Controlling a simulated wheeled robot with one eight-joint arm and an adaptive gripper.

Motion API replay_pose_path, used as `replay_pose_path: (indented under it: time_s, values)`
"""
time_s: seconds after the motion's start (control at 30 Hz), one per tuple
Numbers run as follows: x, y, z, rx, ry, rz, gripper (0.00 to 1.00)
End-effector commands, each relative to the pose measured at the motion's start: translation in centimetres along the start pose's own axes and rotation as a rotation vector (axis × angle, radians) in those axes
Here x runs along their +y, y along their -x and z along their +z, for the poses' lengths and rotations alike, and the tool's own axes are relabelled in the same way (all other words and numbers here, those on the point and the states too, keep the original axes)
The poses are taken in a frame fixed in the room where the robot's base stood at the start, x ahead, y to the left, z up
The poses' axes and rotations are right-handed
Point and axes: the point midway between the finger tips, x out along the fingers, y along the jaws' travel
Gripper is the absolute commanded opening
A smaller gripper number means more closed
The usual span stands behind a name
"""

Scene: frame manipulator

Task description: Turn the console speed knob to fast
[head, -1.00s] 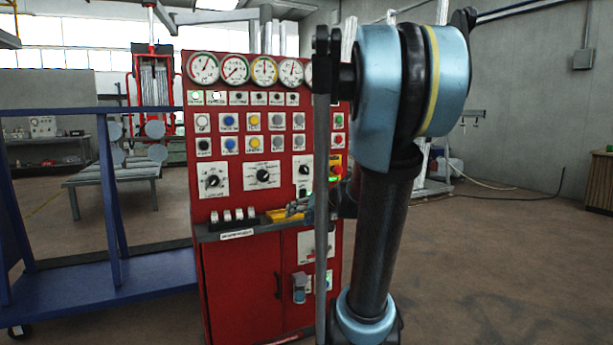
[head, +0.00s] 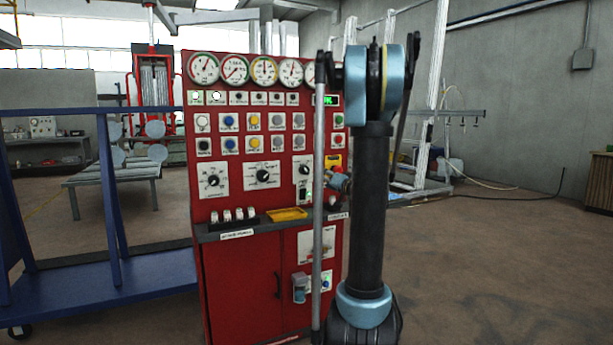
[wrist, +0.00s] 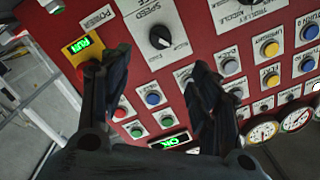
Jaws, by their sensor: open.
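The speed knob (wrist: 158,37) is black on a white plate marked SPEED, upside down in the wrist view. Its white mark points toward the lower right there; the small setting words are too blurred to read. It also shows in the head view (head: 304,170), left of the yellow plate. My gripper (wrist: 160,73) is open and empty, its two dark fingers spread apart in front of the panel. The knob shows beyond the gap between the fingertips, and no contact with it is visible. In the head view my arm hides much of the gripper.
The red console (head: 240,275) has several gauges, buttons and other dials. A red button (wrist: 90,71) by the yellow RUN plate (wrist: 83,45) is close to the left finger. A yellow tray (head: 287,214) sits on the ledge. Floor to the right is open.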

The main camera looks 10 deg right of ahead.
Motion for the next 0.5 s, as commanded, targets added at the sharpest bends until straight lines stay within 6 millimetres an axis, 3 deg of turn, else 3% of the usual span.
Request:
replay_pose_path:
  time_s: [0.5]
  values:
    - [-0.1, -9.0, 0.1, -0.002, 0.0, -0.001, 0.57]
